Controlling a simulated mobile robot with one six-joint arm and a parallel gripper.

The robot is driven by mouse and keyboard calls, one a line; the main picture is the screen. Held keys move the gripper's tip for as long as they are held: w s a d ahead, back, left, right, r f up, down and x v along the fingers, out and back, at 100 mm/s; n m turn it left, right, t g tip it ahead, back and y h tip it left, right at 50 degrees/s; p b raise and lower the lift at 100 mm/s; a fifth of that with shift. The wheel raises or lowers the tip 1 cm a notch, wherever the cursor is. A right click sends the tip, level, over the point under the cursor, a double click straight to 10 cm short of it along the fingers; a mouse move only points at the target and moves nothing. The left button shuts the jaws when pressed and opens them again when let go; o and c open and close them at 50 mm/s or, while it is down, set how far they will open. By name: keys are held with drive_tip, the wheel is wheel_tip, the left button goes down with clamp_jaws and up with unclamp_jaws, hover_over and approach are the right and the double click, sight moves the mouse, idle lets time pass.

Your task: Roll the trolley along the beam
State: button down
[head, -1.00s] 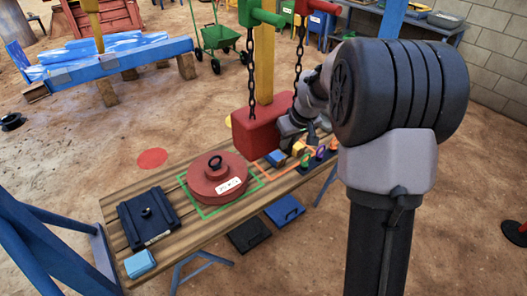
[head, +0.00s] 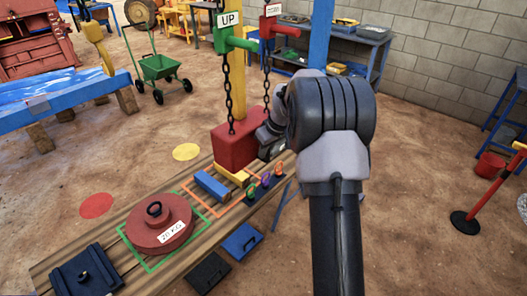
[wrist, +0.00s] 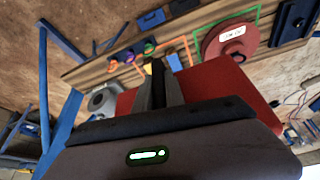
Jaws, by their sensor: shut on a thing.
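A red block (head: 237,146) hangs on two dark chains (head: 228,92) above the far end of a plank bench (head: 110,223). The chains rise toward a green handle (head: 222,38) marked UP and a red handle (head: 270,26). I cannot make out the beam or a trolley on it. My gripper (head: 270,136) is at the right side of the red block. In the wrist view, my gripper (wrist: 160,88) has its fingers close together against the red block (wrist: 225,85). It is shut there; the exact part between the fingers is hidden.
On the bench are a red weight disc (head: 158,222) in a green outline, a blue block (head: 211,185), a yellow block (head: 232,175) and several coloured tags (head: 265,183). A dark blue plate (head: 84,272) lies at the near end.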

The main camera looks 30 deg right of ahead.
idle(0.3)
drive_tip(key=c, duration=1.4)
unclamp_jaws()
drive_tip(key=a+p+v, duration=0.1)
drive_tip(key=p+v, duration=0.3)
drive_tip(key=v, duration=1.3)
drive_tip(key=shift+d+r, duration=0.2)
drive_tip(key=shift+d, duration=0.2)
drive_tip(key=shift+s, duration=0.1)
